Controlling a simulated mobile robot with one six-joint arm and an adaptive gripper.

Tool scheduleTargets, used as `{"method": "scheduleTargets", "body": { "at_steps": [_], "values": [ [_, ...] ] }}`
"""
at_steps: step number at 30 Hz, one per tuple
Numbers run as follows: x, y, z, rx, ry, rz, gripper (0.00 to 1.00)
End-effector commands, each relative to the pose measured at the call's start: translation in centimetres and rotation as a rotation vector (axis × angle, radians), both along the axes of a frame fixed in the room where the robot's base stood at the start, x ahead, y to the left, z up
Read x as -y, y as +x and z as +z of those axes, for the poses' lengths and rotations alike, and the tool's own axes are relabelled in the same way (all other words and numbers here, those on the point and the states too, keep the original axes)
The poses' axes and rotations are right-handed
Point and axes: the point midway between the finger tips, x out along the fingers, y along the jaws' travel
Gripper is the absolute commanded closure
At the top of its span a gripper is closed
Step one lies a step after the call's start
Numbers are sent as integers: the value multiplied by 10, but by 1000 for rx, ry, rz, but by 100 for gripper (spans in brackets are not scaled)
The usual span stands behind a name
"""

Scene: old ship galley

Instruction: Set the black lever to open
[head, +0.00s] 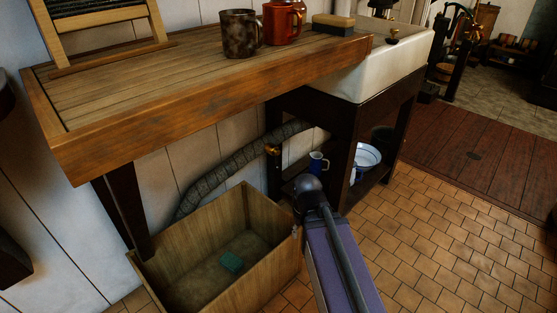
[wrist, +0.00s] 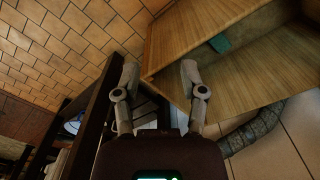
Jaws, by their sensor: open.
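I cannot make out a black lever with certainty in either view. A small brass fitting (head: 272,150) sits beside the dark sink stand in the head view, near the wrapped hose (head: 235,160); no lever on it can be told at this size. My gripper (wrist: 159,66) is open in the wrist view, its two grey fingers apart with nothing held between them. It points toward the wooden crate's corner, beside the dark stand. In the head view my arm (head: 335,250) reaches in from below, and the gripper itself is hidden there.
The open wooden crate (head: 275,270) holds a green block (head: 231,262). A blue jug (head: 318,163) and a white basin (head: 366,157) stand on the low shelf. Tiled floor at right is clear.

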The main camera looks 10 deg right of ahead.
Motion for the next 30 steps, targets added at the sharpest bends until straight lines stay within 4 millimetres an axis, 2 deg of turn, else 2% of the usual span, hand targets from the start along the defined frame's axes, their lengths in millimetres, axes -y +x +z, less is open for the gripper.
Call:
{"method": "scheduleTargets", "body": {
  "at_steps": [5,8,11,20,24,30],
  "values": [
    [-1,15,-7,41,5,5,46],
    [-8,34,-14,98,12,16,46],
    [-9,63,-23,186,20,23,46],
    [-10,182,-42,569,43,45,46],
    [-8,236,-41,763,45,48,46],
    [-4,294,-30,1004,38,45,46]
  ]
}}
